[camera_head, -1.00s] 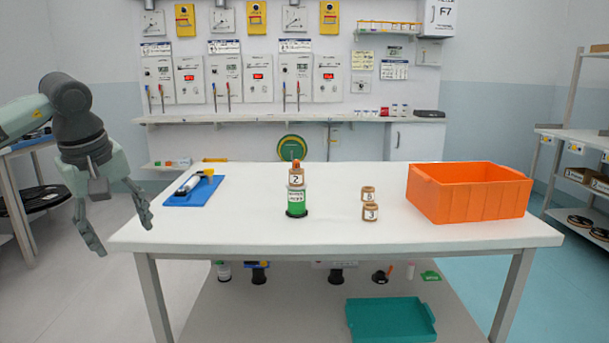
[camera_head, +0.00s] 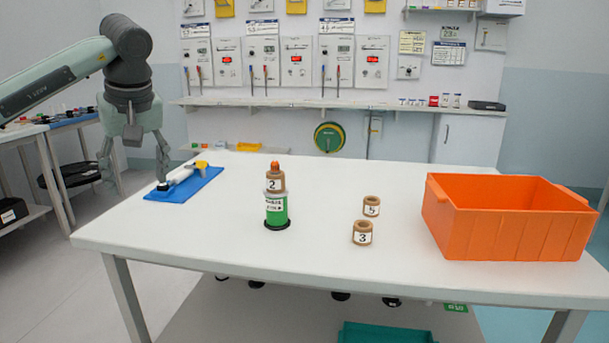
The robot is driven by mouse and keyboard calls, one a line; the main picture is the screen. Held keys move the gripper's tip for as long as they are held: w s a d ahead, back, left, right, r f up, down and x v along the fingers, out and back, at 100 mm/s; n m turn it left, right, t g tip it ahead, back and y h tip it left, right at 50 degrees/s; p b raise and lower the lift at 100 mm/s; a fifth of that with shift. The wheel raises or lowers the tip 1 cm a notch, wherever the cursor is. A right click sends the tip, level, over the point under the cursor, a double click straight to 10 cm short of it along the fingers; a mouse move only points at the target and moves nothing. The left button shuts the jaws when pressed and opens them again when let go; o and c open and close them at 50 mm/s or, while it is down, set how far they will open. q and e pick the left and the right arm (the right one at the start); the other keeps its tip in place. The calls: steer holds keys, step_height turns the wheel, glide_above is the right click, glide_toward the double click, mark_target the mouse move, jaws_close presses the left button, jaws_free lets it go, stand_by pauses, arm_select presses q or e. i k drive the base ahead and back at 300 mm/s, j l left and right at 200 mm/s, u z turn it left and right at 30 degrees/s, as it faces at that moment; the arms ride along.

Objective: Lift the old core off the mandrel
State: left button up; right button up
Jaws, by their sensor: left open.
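The old core, a brown ring marked 2 (camera_head: 275,184), sits on top of the green mandrel stand (camera_head: 276,208). An orange tip shows above the core. The stand is upright on the white table (camera_head: 210,232) and has a dark base. My left gripper (camera_head: 136,180) is open and empty, pointing down near the table's left edge. It is left of the stand and apart from it. Two other brown cores, one marked 3 (camera_head: 362,233) and one behind it (camera_head: 371,206), stand on the table to the right of the stand. My right gripper is not in view.
A blue mat (camera_head: 205,184) with a white-and-yellow tool (camera_head: 186,176) lies beside my left gripper. A large orange crate (camera_head: 500,235) stands on the right of the table. The table between the stand and the front edge is clear.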

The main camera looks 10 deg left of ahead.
mark_target(275, 184)
steer(key=i+l, duration=0.2)
steer(key=l, duration=0.2)
steer(key=i+l, duration=0.2)
steer(key=l, duration=0.15)
steer(key=i+l, duration=0.25)
steer(key=l, duration=0.15)
